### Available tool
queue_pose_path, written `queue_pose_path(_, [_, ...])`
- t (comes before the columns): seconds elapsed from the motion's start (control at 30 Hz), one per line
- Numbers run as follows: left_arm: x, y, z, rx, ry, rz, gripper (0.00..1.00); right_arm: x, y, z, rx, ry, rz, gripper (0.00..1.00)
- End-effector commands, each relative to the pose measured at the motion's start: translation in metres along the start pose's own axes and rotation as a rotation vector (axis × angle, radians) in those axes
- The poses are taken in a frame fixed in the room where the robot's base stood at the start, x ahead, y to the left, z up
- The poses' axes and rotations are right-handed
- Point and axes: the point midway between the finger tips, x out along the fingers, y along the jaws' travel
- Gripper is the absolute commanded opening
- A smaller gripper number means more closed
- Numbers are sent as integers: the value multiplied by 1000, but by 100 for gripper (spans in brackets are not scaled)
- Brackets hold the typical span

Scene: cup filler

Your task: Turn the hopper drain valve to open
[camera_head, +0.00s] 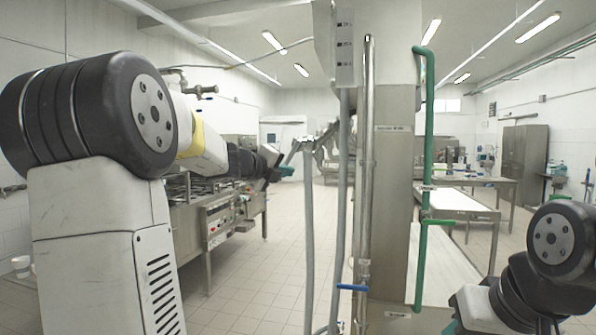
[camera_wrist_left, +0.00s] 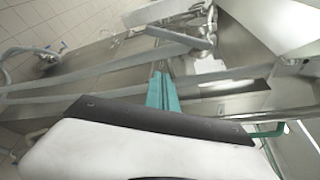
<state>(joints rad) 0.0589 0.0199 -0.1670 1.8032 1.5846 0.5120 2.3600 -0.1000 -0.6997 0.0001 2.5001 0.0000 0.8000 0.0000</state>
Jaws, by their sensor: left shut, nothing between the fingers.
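My left gripper (camera_head: 283,171) reaches forward in the head view, its teal fingers shut and empty. The fingers also show in the left wrist view (camera_wrist_left: 163,92), closed together and pointing at grey hoses and metalwork. A blue valve handle (camera_head: 352,287) sits low on a vertical steel pipe (camera_head: 368,150), right of and below the left gripper and apart from it. No label shows whether it is the hopper drain valve. A steel fitting (camera_head: 304,144) tops a grey hose just right of the gripper. My right arm shows at the lower right; its gripper is out of view.
A steel column (camera_head: 392,200) with a green pipe (camera_head: 428,150) stands in the middle. A steel machine bench (camera_head: 215,230) is at the left, a table (camera_head: 455,203) at the right. Grey hoses (camera_head: 308,230) hang before the column. Tiled floor (camera_head: 265,275) is clear between bench and hoses.

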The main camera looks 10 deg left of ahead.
Motion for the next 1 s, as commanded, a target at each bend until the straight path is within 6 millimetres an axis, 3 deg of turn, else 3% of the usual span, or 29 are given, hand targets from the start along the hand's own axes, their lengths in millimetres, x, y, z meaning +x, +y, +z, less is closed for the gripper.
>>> queue_pose_path(0.2, [50, 0, -2, 2, 4, 0, 0, 0, 0, 0, 0, 0, 0, 35])
queue_pose_path(0.37, [78, 0, 2, 5, 1, 0, 0, 0, 0, 0, 0, 0, 0, 35])
queue_pose_path(0.6, [64, -1, 32, 5, -1, -1, 0, 0, 0, 0, 0, 1, 0, 35])
queue_pose_path(1.0, [61, 0, 37, 4, 1, 0, 0, 0, 0, 0, 0, 0, 0, 35])
